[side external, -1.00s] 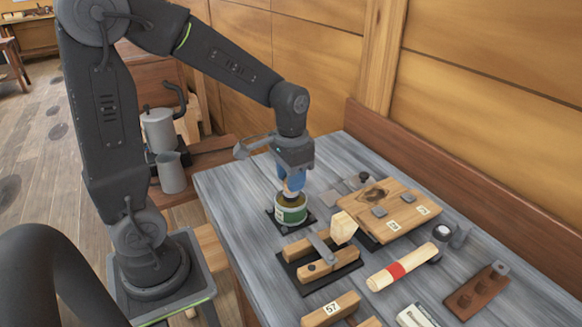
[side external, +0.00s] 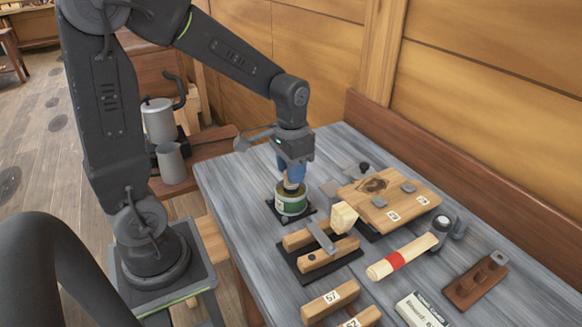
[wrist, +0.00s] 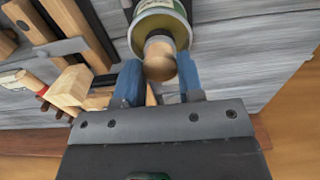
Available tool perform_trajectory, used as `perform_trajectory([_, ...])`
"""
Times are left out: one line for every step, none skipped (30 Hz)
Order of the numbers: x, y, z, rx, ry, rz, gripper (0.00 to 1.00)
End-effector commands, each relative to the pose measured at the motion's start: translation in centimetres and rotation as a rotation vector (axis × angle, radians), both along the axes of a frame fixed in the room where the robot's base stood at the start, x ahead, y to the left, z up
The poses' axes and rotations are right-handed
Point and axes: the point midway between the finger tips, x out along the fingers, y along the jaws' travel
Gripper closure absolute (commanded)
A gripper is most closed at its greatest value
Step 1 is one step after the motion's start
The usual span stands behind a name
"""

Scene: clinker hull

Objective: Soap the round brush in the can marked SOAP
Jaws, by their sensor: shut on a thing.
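The green can (side external: 291,203) with a pale label stands on a dark square mat on the grey bench; no lettering on it is readable. It also shows at the top of the wrist view (wrist: 158,10). My gripper (side external: 293,180) points down over the can, its blue fingers shut on the brush's round wooden handle. In the wrist view, the handle (wrist: 160,60) sits between the fingers (wrist: 160,85) and reaches into the can's mouth. The brush's bristle end is hidden inside the can.
Right of the can are a wooden clamp (side external: 322,258) on a dark mat, a pale wooden block (side external: 343,217) and a board with numbered tags (side external: 388,203). A roll with a red band (side external: 402,257) lies further right. Bare bench lies left of the can.

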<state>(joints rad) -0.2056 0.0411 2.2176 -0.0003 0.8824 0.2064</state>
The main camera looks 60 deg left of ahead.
Motion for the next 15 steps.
perform_trajectory([-0.01,0.0,-0.08,0.0,0.0,0.0,0.86])
perform_trajectory([0.0,0.0,-0.11,0.0,0.0,0.0,0.86])
perform_trajectory([0.0,0.0,-0.16,0.0,0.0,0.0,0.86])
perform_trajectory([0.0,0.0,-0.2,0.0,0.0,0.0,0.86])
perform_trajectory([0.0,0.0,-0.23,0.0,0.0,0.0,0.86])
perform_trajectory([0.0,0.0,-0.28,0.0,0.0,0.0,0.86])
perform_trajectory([0.0,0.0,-0.31,0.0,0.0,0.0,0.86])
perform_trajectory([0.0,0.0,-0.35,0.0,0.001,0.0,0.86])
perform_trajectory([0.0,0.0,-0.4,0.0,0.001,0.0,0.86])
perform_trajectory([0.0,0.0,-0.43,0.0,0.001,0.0,0.86])
perform_trajectory([0.0,0.0,-0.47,0.0,0.001,0.0,0.86])
perform_trajectory([-0.01,0.0,-0.51,0.0,0.001,0.0,0.86])
perform_trajectory([-0.01,0.0,-0.55,0.0,0.001,0.0,0.86])
perform_trajectory([-0.01,0.0,-0.58,0.0,0.001,0.0,0.86])
perform_trajectory([-0.01,0.0,-0.63,0.0,0.001,0.0,0.86])
